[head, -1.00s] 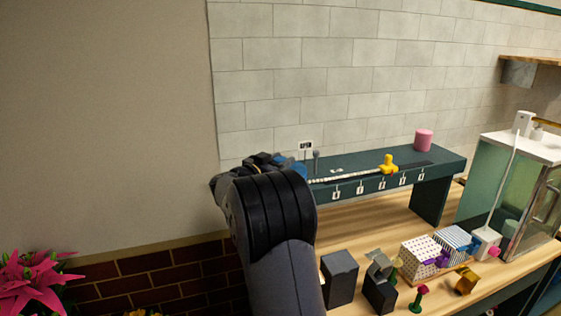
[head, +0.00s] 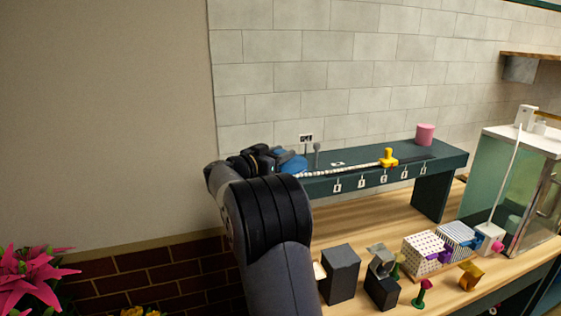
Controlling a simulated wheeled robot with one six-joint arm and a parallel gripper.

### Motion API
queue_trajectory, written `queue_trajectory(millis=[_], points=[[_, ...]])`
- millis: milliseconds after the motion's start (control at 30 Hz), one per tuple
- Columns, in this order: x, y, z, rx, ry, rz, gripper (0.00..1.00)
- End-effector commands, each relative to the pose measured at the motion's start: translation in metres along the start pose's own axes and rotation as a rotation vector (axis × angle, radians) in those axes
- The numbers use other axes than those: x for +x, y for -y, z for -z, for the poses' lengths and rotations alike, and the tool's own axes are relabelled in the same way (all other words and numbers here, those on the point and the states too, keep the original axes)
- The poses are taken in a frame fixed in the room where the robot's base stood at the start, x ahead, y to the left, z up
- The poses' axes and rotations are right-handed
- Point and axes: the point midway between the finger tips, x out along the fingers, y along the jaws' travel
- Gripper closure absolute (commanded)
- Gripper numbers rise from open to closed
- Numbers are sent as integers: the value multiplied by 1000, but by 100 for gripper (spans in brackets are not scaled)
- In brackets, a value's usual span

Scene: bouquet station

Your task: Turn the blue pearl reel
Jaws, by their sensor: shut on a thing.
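The blue pearl reel (head: 293,162) sits at the left end of the dark green raised shelf, partly hidden behind my arm. A strand of white pearls (head: 340,170) runs from it along the shelf to a yellow slider (head: 388,157). My gripper (head: 277,158) is at the reel's left side and shut on it; the fingertips are mostly hidden by my wrist.
The green shelf (head: 438,157) carries numbered tags and a pink cylinder (head: 425,134). On the wooden bench below stand dark blocks (head: 341,275), patterned boxes (head: 424,252) and a glass cabinet (head: 500,180). Pink flowers (head: 28,280) are at lower left.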

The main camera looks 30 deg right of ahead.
Motion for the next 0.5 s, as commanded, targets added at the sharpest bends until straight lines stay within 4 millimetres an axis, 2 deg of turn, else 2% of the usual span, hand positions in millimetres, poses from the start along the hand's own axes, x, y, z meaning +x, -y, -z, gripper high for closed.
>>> queue_trajectory(millis=[67, 500], points=[[0, 1, -7, 5, -1, -40, 100], [0, 1, 0, 0, 1, -330, 100]])
